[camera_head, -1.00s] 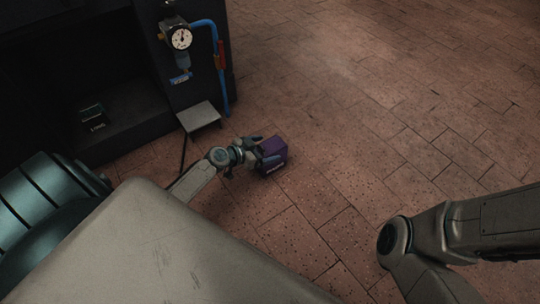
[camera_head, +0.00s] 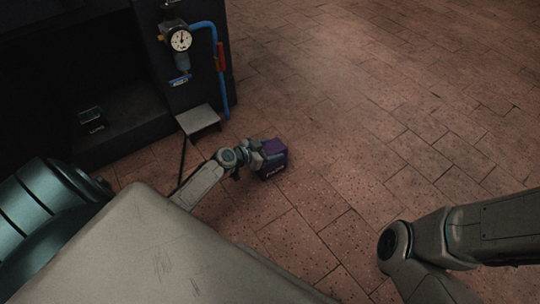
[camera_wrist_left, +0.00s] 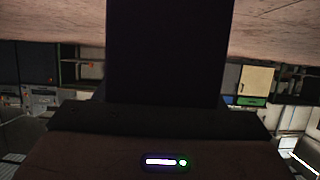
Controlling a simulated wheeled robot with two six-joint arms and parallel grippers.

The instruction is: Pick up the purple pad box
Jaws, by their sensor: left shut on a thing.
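The purple pad box (camera_head: 274,171) is near the middle of the head view, low by the brick floor, with pale lettering on its near side. My left gripper (camera_head: 264,155) reaches it from the left and is shut on it. Whether the box still touches the floor I cannot tell. In the left wrist view a dark block (camera_wrist_left: 168,50) fills the upper middle, straight in front of the gripper; its colour is too dark to read. My right arm comes in at the right edge of the head view, but its gripper is out of view.
A dark machine (camera_head: 120,110) stands at the upper left, with a pressure gauge (camera_head: 181,40), a blue pipe (camera_head: 221,85) and a small grey step (camera_head: 198,119). A small dark box (camera_head: 92,117) sits inside its recess. The brick floor (camera_head: 370,100) to the right is clear.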

